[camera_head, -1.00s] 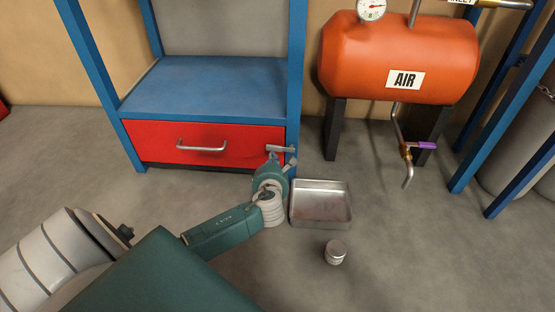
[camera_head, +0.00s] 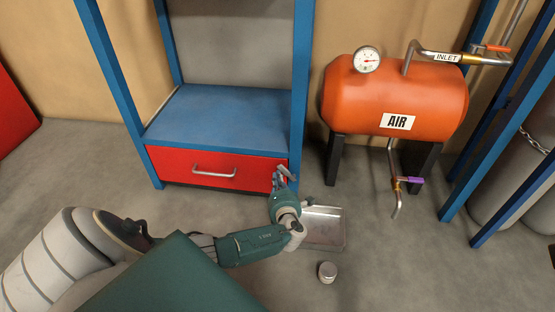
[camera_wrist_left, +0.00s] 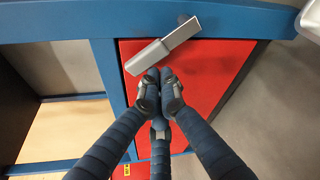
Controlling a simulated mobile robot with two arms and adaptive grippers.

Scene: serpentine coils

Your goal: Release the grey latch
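The grey latch (camera_head: 288,173) sits at the upper right corner of the red drawer front (camera_head: 225,170), by the blue post. It is tilted, its left end higher than its right. In the left wrist view the latch (camera_wrist_left: 163,46) is a flat grey bar running from the blue frame out over the red front. My left gripper (camera_head: 279,183) is just below the latch. In the wrist view its dark fingers (camera_wrist_left: 161,88) are drawn together with nothing seen between them. The fingertips lie close to the bar's lower edge; contact is unclear. My right gripper is not in view.
A metal tray (camera_head: 335,232) and a small round metal tin (camera_head: 327,272) are on the floor right of my left arm. The blue shelf (camera_head: 215,120) is above the drawer. An orange air tank (camera_head: 395,95) stands to the right. Floor at the front right is clear.

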